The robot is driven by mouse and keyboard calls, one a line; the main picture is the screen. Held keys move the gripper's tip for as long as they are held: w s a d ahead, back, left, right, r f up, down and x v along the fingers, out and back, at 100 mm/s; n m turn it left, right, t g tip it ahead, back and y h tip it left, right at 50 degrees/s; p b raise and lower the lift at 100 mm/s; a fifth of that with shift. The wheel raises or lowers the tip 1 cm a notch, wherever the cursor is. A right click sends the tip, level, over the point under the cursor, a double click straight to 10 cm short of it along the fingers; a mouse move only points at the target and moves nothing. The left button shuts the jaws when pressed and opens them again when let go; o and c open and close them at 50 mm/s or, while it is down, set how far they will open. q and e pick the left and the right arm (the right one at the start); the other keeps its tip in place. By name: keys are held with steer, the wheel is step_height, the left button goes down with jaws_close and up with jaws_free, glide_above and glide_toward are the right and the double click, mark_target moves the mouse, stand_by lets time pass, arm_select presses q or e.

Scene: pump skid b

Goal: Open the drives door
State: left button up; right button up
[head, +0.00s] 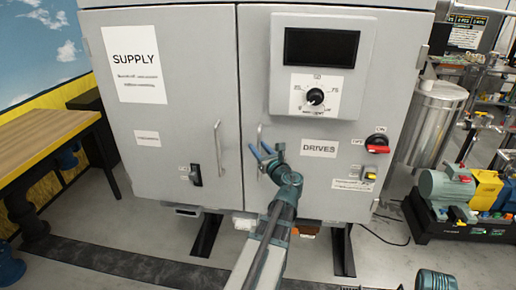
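The drives door (330,195) is the right door of a grey cabinet and looks closed. It carries a DRIVES label (319,149), a dark display, a dial and a red-and-black switch (377,144). Its slim upright handle (260,132) is near the door's left edge. My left gripper (261,150) is at this handle, with its blue fingers apart. The handle appears to lie between or just behind the fingertips; I cannot tell if they touch it. The gripper hides the handle's lower part.
The supply door (180,90), with its own handle (219,149), looks closed at left. A wooden bench (45,140) stands at far left. A steel tank (434,120) and a teal motor pump (447,187) stand at right. Some grey floor in front is clear.

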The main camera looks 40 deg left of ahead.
arm_select(q)
jaws_close()
stand_by(1.2)
